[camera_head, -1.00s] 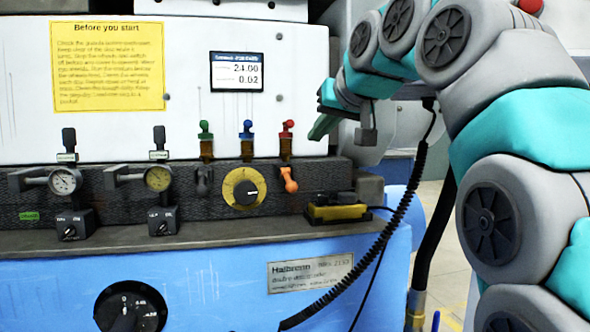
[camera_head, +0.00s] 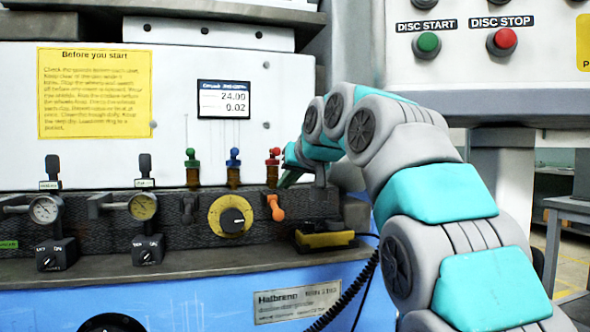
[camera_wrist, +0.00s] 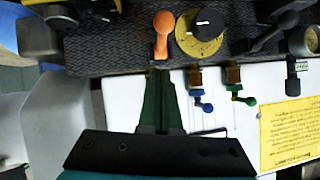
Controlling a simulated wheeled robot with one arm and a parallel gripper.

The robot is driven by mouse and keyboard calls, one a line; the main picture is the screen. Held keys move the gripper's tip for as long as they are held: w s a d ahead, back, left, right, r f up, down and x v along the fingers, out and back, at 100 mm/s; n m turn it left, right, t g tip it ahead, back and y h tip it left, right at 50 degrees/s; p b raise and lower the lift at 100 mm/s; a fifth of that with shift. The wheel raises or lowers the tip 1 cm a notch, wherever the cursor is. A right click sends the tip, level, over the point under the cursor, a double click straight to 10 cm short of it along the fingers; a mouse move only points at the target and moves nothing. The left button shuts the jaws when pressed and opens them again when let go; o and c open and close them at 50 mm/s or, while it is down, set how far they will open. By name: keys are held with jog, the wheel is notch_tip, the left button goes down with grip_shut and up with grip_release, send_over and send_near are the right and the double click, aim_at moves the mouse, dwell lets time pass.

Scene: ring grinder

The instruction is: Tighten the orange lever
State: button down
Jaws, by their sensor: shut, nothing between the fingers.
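The orange lever (camera_head: 276,208) sits on the dark textured front strip of the machine, right of the yellow dial (camera_head: 230,215) and below the red-topped valve (camera_head: 273,157). In the head view its rounded end hangs down to the right. It also shows in the wrist view (camera_wrist: 162,32), at the top, in line with my fingers. My gripper (camera_head: 284,184) is just right of the red valve, above the lever. In the wrist view my green fingers (camera_wrist: 158,74) are shut and empty, with tips close to the lever's base. Whether they touch it I cannot tell. The fingers hide the red valve there.
Blue (camera_head: 233,158) and green (camera_head: 191,160) valves stand left of the red one. A dark lever (camera_head: 188,208) is left of the dial. A yellow-and-black block (camera_head: 325,240) lies on the ledge below my wrist. A control box (camera_head: 480,60) hangs at upper right.

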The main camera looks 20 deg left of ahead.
aim_at(275, 205)
jog(key=shift+w+a+f, duration=0.15)
jog(key=shift+a+f, duration=0.1)
jog(key=shift+f, duration=0.4)
jog(key=shift+w+a+f, duration=0.1)
jog(key=shift+a+f, duration=0.15)
jog(key=shift+f, duration=0.45)
jog(key=shift+w+a+f, duration=0.15)
jog(key=shift+a+f, duration=0.1)
jog(key=shift+f, duration=0.4)
jog(key=shift+f+b, duration=0.15)
jog(key=shift+b, duration=0.15)
